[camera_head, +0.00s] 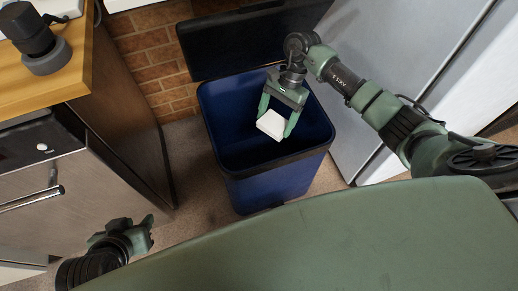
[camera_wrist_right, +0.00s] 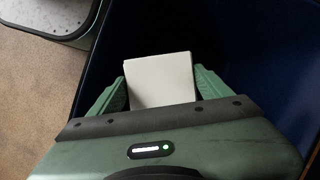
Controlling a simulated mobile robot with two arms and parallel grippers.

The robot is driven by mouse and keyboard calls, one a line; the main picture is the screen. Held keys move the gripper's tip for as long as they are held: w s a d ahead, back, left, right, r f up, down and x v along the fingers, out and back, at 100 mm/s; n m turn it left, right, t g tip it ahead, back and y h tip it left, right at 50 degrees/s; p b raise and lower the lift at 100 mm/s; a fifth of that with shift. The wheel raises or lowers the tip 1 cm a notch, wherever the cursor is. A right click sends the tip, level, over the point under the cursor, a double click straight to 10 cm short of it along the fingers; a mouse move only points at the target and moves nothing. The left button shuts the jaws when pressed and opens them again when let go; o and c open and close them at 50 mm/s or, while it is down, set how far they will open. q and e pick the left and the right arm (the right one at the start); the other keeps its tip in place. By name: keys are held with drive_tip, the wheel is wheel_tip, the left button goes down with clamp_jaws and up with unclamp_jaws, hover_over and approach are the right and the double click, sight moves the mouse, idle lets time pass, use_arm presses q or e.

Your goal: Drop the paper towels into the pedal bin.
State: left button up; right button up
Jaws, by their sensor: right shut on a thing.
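The paper towels (camera_head: 271,124) are a small white folded stack. My right gripper (camera_head: 277,117) is shut on them and holds them over the open mouth of the pedal bin. In the right wrist view the paper towels (camera_wrist_right: 160,80) sit between both fingers of my right gripper (camera_wrist_right: 160,88). The pedal bin (camera_head: 268,187) is blue with a dark rim, and its dark lid (camera_head: 240,40) stands raised at the back. The bin's inside looks dark and empty where it shows. My left gripper (camera_head: 146,232) is low at the left, away from the bin; its fingers are hard to make out.
A counter with a wooden top (camera_head: 75,75) and an appliance with a metal handle (camera_head: 32,199) stand at the left. A grey fridge-like cabinet (camera_head: 400,50) stands right of the bin. A brick wall (camera_head: 150,55) is behind. Carpet (camera_head: 190,160) shows between counter and bin.

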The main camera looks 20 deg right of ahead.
drive_tip(key=o, duration=1.4)
drive_tip(key=shift+o, duration=0.2)
